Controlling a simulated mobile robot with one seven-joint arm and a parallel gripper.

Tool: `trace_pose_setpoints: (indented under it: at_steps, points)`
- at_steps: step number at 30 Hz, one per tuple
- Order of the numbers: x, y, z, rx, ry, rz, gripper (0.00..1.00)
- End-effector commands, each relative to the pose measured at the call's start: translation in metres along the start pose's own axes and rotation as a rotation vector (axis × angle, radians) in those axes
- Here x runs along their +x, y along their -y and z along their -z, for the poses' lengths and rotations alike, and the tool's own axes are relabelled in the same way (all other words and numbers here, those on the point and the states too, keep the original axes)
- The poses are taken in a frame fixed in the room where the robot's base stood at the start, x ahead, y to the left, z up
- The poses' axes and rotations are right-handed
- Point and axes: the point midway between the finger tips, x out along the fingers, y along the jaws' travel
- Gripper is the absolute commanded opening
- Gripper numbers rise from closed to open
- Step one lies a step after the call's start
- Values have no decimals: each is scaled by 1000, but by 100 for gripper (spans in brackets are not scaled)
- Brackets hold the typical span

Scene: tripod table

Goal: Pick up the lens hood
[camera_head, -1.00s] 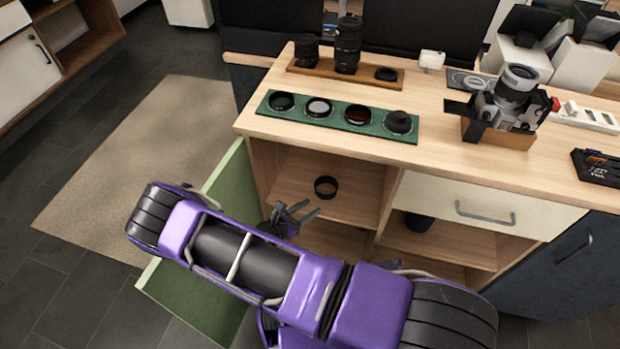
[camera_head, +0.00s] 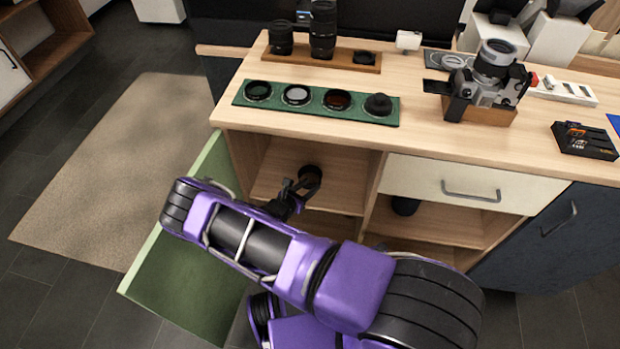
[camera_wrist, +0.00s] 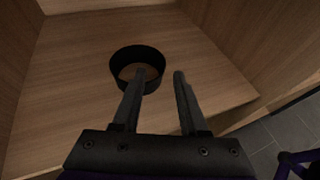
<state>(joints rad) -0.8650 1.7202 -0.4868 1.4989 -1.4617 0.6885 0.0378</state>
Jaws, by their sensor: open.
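The lens hood is a short black ring (camera_wrist: 135,54) on the wooden shelf inside the open cabinet compartment. It shows in the head view (camera_head: 311,172) just beyond my gripper (camera_head: 299,186), which partly covers it. In the wrist view my gripper (camera_wrist: 160,73) is open with nothing held. Its left fingertip overlaps the ring's opening, and its right fingertip is outside the ring, to the right. The ring's right wall appears between the two fingers. I cannot tell whether either finger touches it.
A green door (camera_head: 185,280) stands open left of the compartment. Side walls and a divider (camera_head: 372,190) bound it, with the wooden countertop (camera_head: 425,125) above. A green tray (camera_head: 240,98) of filters and a camera (camera_head: 490,85) stand on top. A drawer (camera_head: 440,185) is to the right.

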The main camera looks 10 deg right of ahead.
Motion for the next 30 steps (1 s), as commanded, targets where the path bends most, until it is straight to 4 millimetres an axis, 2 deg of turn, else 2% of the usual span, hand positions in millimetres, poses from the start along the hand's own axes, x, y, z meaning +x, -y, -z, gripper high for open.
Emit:
trace_pose_setpoints:
  at_steps: [9, 17, 24, 30]
  points:
    - [44, 5, 2, 1, 1, 2, 43]
    - [48, 4, 1, 0, 0, 0, 43]
    - [48, 4, 1, 0, 0, 0, 1]
    - [48, 4, 1, 0, 0, 1, 0]
